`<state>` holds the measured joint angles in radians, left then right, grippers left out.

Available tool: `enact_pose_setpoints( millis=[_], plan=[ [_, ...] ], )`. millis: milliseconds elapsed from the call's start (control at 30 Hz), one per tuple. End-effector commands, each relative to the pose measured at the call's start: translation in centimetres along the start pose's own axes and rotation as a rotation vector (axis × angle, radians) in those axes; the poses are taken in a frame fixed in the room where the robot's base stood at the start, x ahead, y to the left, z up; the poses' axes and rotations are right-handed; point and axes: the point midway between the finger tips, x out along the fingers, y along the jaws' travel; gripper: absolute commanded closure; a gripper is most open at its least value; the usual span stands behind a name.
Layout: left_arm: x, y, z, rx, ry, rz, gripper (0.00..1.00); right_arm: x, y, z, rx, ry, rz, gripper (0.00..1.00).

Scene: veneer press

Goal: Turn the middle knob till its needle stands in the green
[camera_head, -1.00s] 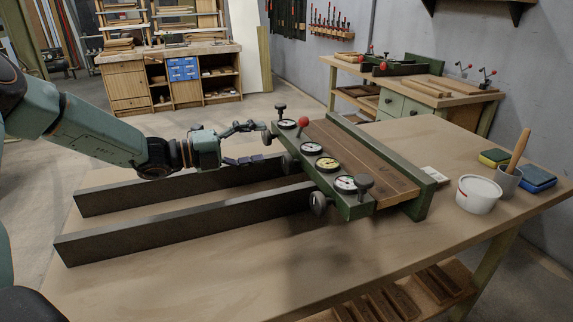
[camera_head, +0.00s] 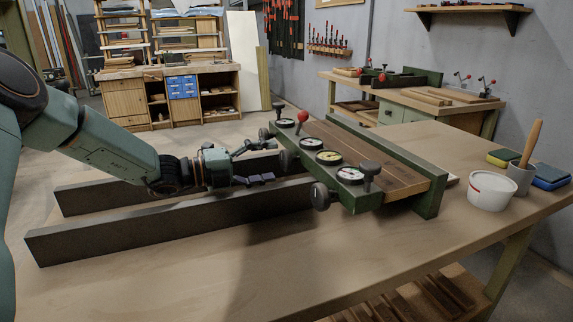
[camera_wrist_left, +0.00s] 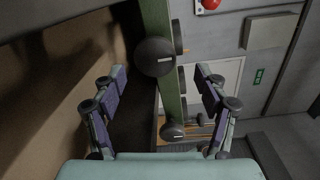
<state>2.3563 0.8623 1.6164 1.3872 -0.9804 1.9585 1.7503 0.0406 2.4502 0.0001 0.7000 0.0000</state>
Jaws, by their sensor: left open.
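The green press (camera_head: 365,203) stands on the bench with a row of small round dials along its top. Three dark round knobs stick out of its left side. The middle knob (camera_head: 287,160) is just ahead of my left gripper (camera_head: 268,161), which is open and empty, its fingers spread above and below the knob's level, apparently short of it. In the left wrist view a dark knob with a pale mark (camera_wrist_left: 154,57) shows between the open fingers (camera_wrist_left: 160,74); another knob (camera_wrist_left: 172,132) is lower. The dial needles are too small to read. My right gripper is out of view.
Two long dark beams (camera_head: 170,222) lie on the bench under my left arm. A white tub (camera_head: 491,191), a grey cup (camera_head: 521,177) with a wooden handle and sponge-like blocks stand at the right. The bench front is clear.

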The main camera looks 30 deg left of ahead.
Motion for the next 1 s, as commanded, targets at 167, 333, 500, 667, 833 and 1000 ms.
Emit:
enact_pose_setpoints(
  millis=[167,333,500,667,833,1000],
  plan=[
    [2.5,0.4,0.0,0.002,0.003,0.004,0.27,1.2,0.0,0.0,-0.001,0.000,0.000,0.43],
    [4.2,0.3,0.2,0.002,0.001,0.004,0.27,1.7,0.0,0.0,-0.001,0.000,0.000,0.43],
    [5.0,0.2,0.2,0.000,0.000,0.002,0.27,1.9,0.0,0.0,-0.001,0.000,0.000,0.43],
    [5.1,0.2,0.2,-0.001,-0.001,0.001,0.27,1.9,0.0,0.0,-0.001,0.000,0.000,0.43],
    [5.1,0.1,0.2,-0.001,-0.001,0.001,0.31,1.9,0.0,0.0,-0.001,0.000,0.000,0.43],
    [5.1,0.1,0.2,0.000,-0.001,0.001,0.45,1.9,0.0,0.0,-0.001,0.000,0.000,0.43]
  ],
)
